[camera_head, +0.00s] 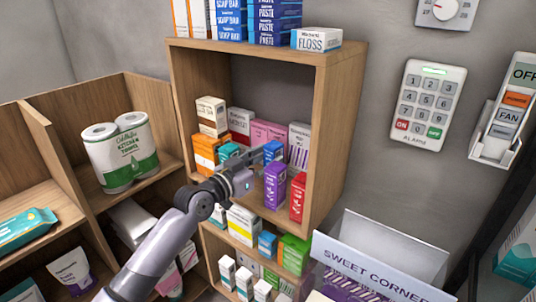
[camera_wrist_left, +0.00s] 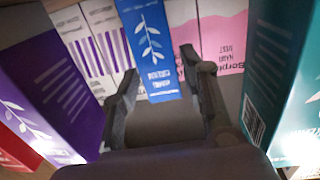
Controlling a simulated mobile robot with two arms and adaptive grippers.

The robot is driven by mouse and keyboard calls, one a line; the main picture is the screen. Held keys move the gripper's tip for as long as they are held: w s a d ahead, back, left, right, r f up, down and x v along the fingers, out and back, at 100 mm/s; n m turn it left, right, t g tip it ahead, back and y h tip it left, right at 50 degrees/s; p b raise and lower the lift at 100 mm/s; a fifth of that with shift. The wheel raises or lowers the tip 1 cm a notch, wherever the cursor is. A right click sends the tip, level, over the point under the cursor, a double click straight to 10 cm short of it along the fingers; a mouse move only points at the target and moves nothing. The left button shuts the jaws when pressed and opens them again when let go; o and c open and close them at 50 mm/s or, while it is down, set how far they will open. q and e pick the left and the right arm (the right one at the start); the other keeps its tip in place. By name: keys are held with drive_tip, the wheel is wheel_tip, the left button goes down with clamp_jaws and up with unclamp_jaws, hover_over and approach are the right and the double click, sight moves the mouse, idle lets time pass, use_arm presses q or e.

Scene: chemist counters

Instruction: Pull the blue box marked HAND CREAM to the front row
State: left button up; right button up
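In the head view, my left gripper (camera_head: 259,159) partly hides the box. My right gripper is in neither view.
A purple box (camera_head: 274,186) and a red box (camera_head: 298,196) stand right of the gripper. A teal box (camera_head: 228,151) and orange box (camera_head: 206,153) stand left. Pink boxes (camera_head: 268,132) and a white striped box (camera_head: 299,146) are behind. The wooden side wall (camera_head: 337,130) bounds the right.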

use_arm(q)
drive_tip(key=shift+w+d, duration=0.25)
drive_tip(key=shift+w, duration=0.05)
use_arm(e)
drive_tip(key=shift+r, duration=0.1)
use_arm(q)
drive_tip(key=shift+c, duration=0.4)
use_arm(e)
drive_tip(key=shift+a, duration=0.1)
use_arm(q)
clamp_jaws()
drive_tip(key=shift+s, duration=0.1)
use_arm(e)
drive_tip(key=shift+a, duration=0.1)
